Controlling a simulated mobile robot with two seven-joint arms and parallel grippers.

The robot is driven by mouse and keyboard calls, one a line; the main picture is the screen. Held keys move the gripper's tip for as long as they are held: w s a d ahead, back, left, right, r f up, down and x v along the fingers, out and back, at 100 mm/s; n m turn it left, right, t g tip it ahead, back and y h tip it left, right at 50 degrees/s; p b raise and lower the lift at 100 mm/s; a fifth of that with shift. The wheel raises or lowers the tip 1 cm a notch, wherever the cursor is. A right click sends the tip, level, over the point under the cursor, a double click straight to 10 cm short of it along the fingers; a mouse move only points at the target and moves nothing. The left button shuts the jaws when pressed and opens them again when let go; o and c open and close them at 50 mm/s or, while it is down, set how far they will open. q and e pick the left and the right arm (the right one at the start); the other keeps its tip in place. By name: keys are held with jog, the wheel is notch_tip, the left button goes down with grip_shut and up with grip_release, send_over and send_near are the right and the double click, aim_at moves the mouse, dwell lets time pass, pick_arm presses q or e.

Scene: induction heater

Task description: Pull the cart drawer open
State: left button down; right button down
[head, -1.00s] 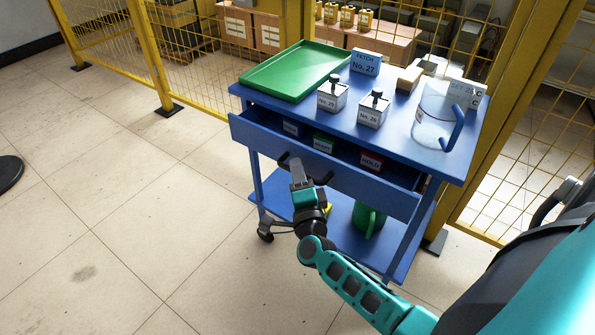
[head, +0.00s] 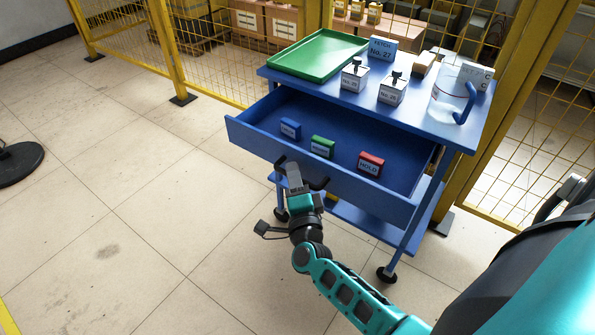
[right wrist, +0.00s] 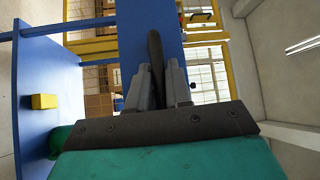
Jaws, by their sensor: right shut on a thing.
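The blue cart drawer (head: 310,174) stands well out from under the cart top. Inside it lie a blue block (head: 290,128), a green block (head: 322,146) and a red block labelled HOLD (head: 370,164). My right gripper (head: 291,168) is at the middle of the drawer front, shut on the dark drawer handle (head: 319,183). The handle also shows between the fingers in the right wrist view (right wrist: 155,50). My left gripper is not in view.
Yellow fencing (head: 215,70) runs behind.

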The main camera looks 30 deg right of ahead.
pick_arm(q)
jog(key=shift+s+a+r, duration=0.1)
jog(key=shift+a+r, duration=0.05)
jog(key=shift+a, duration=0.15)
pick_arm(e)
jog(key=shift+s+a, duration=0.25)
jog(key=shift+a, duration=0.35)
jog(key=shift+s+a, duration=0.25)
jog(key=shift+a, duration=0.3)
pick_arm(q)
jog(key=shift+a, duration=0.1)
pick_arm(e)
jog(key=c, duration=1.2)
grip_release()
jog(key=shift+o, duration=0.2)
jog(key=shift+s, duration=0.1)
